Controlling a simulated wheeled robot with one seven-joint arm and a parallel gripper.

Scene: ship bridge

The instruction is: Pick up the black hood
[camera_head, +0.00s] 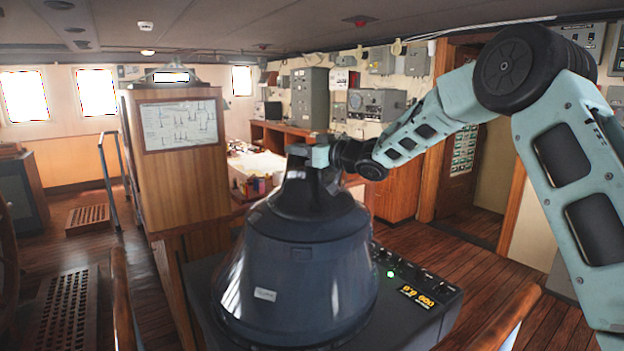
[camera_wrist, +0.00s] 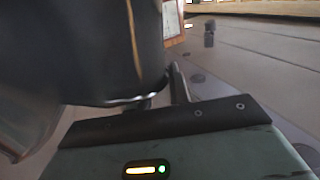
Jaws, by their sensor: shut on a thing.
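The black hood (camera_head: 300,265) is a large dark cone-shaped cover with a narrow neck at the top and a small white label low on its front. It stands upright over the dark console (camera_head: 415,315) in the head view; whether its base touches the console cannot be told. My gripper (camera_head: 318,163) is at the hood's narrow top, shut on it, with my arm reaching in from the right. In the wrist view the dark hood (camera_wrist: 95,50) fills the upper left, close against my gripper (camera_wrist: 165,95). The fingertips are mostly hidden.
The console shows lit yellow digits and a green light right of the hood. A wooden cabinet with a framed chart (camera_head: 180,125) stands close on the left. A wooden rail (camera_head: 500,318) is at the front right. A cluttered table (camera_head: 245,200) is behind.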

